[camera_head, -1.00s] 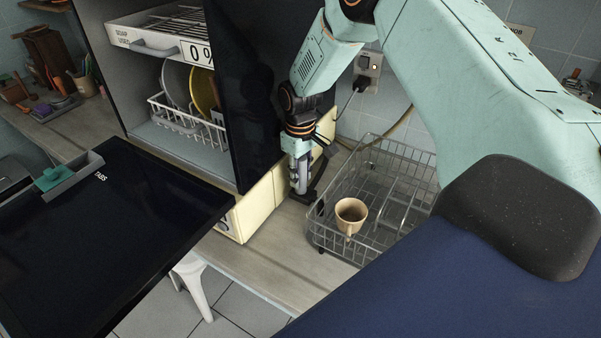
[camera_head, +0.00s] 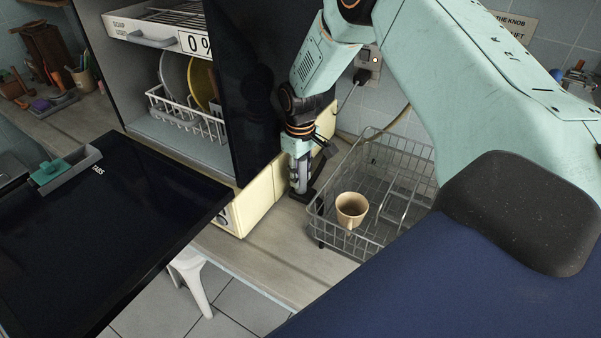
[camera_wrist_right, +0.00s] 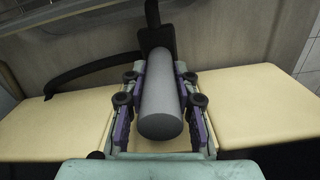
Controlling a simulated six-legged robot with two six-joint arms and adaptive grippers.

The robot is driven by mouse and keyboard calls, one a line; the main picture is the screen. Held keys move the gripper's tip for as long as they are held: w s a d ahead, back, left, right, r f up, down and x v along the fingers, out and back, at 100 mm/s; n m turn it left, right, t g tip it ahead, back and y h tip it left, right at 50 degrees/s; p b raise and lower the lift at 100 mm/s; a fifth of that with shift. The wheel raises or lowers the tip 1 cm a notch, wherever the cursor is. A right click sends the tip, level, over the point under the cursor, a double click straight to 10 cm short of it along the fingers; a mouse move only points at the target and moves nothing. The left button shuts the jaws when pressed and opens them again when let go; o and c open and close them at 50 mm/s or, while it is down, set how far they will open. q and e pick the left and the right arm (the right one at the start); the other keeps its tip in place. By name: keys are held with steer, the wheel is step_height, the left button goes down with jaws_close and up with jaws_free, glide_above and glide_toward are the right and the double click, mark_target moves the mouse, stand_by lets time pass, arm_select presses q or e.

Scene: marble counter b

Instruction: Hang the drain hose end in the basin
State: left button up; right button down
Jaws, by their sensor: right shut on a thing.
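My right gripper (camera_head: 300,188) points down beside the pale yellow box, in front of the dishwasher's dark open door. In the right wrist view (camera_wrist_right: 160,105) its two fingers are shut on a grey cylinder, which I take to be the drain hose end (camera_wrist_right: 162,108). A black hose-like piece (camera_wrist_right: 90,72) lies beyond it on the counter and meets a dark part at the cylinder's far end. In the head view the hose end is mostly hidden by the gripper. I see no basin. My left gripper is out of view.
A wire dish rack (camera_head: 318,212) with a beige cup (camera_head: 351,209) stands just right of the gripper. A tan tube (camera_head: 392,122) runs behind the rack near a wall socket (camera_head: 368,62). Dishwasher (camera_head: 172,147) and dark panel (camera_head: 110,235) fill the left. Counter in front is bare.

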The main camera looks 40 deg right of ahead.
steer(key=shift+f+b, duration=0.6)
steer(key=shift+f, duration=0.3)
steer(key=c, duration=1)
jaws_free()
steer(key=shift+o, duration=0.2)
step_height(320, 180, up, 12)
steer(key=shift+r, duration=0.1)
step_height(320, 180, up, 10)
steer(key=p, duration=1)
